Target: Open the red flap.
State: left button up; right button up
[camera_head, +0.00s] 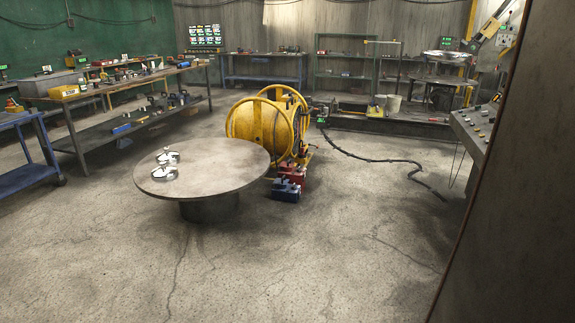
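I cannot pick out a red flap for certain. A yellow drum machine (245,122) stands on the floor beyond a round table, near the middle of the view. Small red parts (295,172) show low at its front right, beside blue boxes (285,190); whether any of them is a flap is too small to tell. The drum's lower left is hidden behind the table. Neither of my grippers is in view.
The round table (215,172) holds small white and dark objects (165,165). A black cable (375,160) runs over the floor. Workbenches (130,82) stand at left, a control console (470,128) at right. A dark panel (520,200) blocks the right. The front floor is clear.

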aim_at(288, 164)
jog(key=i+j+u, duration=0.2)
jog(key=i+j, duration=0.6)
jog(key=i, duration=0.15)
jog(key=i+l+z, duration=0.1)
jog(key=i+z, duration=0.15)
jog(key=i, duration=0.4)
jog(key=i+z, duration=0.25)
jog(key=i, duration=0.4)
jog(key=i+j+z, duration=0.25)
jog(key=i, duration=0.4)
jog(key=i+u, duration=0.1)
jog(key=i, duration=0.6)
jog(key=i+l, duration=0.15)
jog(key=i, duration=0.6)
jog(key=i+l+u, duration=0.15)
jog(key=i, duration=0.55)
